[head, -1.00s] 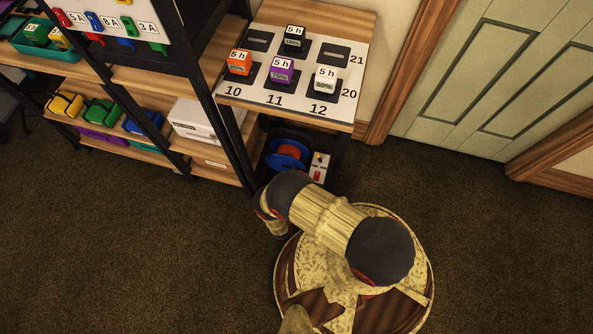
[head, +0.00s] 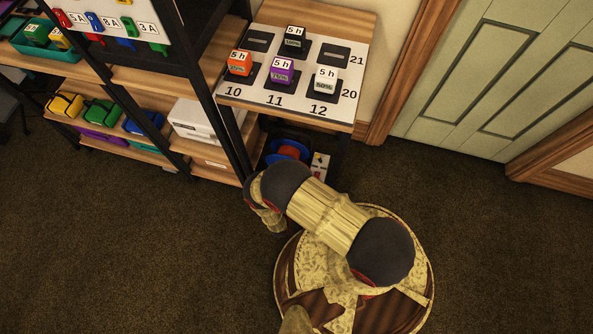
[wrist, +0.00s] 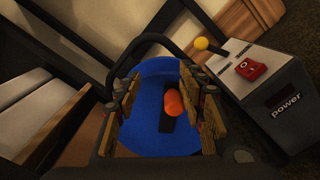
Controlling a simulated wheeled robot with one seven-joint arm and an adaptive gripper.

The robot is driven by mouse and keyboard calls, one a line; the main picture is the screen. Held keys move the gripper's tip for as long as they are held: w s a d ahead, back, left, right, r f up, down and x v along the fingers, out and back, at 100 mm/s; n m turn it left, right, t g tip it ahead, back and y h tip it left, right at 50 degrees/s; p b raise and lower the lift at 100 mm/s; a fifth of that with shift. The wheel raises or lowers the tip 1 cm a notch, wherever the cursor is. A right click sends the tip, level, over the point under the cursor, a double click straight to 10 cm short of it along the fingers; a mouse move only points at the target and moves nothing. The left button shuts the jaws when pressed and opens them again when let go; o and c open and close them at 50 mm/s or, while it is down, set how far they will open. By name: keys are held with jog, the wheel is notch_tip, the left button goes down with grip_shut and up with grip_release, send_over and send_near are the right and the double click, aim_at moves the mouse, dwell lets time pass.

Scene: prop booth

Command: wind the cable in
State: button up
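A blue reel (head: 272,158) with an orange part (head: 289,152) stands on the low shelf under the numbered board, half hidden by my arm. In the wrist view the blue reel (wrist: 155,75) fills the middle, with a rounded orange piece (wrist: 175,103) in front of a dark slot. My gripper (wrist: 160,85) is open, its two wooden-looking fingers apart on either side of the orange piece, not visibly touching it. A black cable-like curve (wrist: 150,40) arches over the reel. In the head view my gripper is hidden behind my arm.
A grey box marked "power" (wrist: 275,95) with a red switch (wrist: 252,68) and yellow-knobbed lever (wrist: 202,43) stands close right of the reel. Black shelf posts (head: 228,110) stand left. The numbered board (head: 262,95) with cubes is above. Carpet is clear left and right.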

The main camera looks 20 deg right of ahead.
jog(key=v, duration=0.9)
dwell(0.8)
dwell(0.5)
